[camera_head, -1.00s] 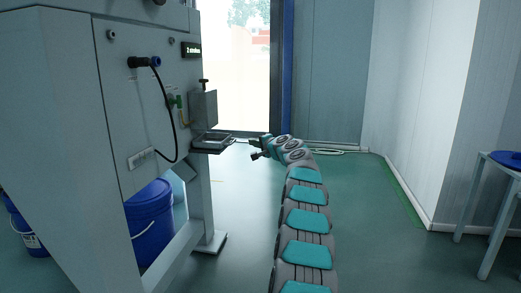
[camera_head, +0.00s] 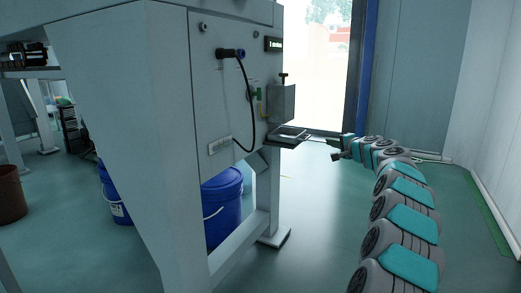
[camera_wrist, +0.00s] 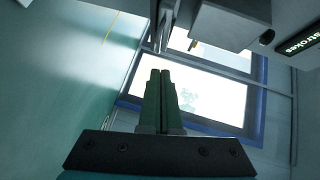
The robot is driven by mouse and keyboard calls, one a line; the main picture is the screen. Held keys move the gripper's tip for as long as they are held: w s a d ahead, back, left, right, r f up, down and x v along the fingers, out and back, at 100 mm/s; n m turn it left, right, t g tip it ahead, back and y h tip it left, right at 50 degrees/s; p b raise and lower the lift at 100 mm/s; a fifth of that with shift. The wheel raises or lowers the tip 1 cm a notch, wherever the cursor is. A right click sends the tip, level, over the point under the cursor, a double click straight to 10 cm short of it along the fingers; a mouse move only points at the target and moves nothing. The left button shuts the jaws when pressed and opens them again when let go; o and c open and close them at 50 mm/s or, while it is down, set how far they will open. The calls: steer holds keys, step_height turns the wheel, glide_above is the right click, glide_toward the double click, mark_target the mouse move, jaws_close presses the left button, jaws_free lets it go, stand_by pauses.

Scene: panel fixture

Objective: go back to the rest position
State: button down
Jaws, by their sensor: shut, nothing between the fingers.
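My gripper (camera_head: 318,140) is at the end of my teal and grey arm, at the right in the head view. It points left towards the small tray (camera_head: 287,138) on the side of the grey panel fixture (camera_head: 220,110). Its tips are close to the tray's outer edge; I cannot tell if they touch. In the wrist view the two green fingers (camera_wrist: 161,75) lie side by side, shut, with nothing between them. A grey metal block (camera_wrist: 228,22) is beyond them at the upper right.
The fixture carries a black hose (camera_head: 243,95), a lit display (camera_head: 273,44) and a grey box (camera_head: 281,103). Blue buckets (camera_head: 222,205) stand beneath and behind it. A brown bin (camera_head: 10,195) is at far left. Floor between fixture and arm is clear; a wall (camera_head: 495,110) is at right.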

steer(key=s+a+r+n+g+y+p, duration=0.1)
steer(key=s+a+n+y, duration=0.15)
steer(key=a, duration=0.35)
steer(key=s+a+r+n+g+y+p, duration=0.1)
steer(key=s+a+r+g, duration=0.15)
steer(key=a, duration=0.45)
steer(key=s+a+f+n+g+p, duration=0.1)
steer(key=s+a+n+g+p, duration=0.15)
steer(key=s+a, duration=0.7)
steer(key=s+a+f+n+g+p, duration=0.1)
steer(key=s+a+n+g, duration=0.45)
steer(key=s, duration=0.75)
steer(key=s+f+n+g+h+p, duration=0.1)
steer(key=s+f+g+h+p, duration=0.15)
steer(key=s, duration=1.15)
steer(key=s+f+n+g+h+p, duration=0.1)
steer(key=s+f, duration=0.3)
steer(key=s, duration=0.9)
steer(key=s+d+f+g+h+p, duration=0.1)
steer(key=s+d, duration=0.3)
steer(key=s, duration=0.4)
steer(key=s+d+f+g+h+p, duration=0.1)
steer(key=s+d+f+h, duration=0.1)
steer(key=s, duration=0.6)
steer(key=shift+s+d+f+h, duration=0.15)
steer(key=shift+d+f+h, duration=0.15)
steer(key=shift+d, duration=0.55)
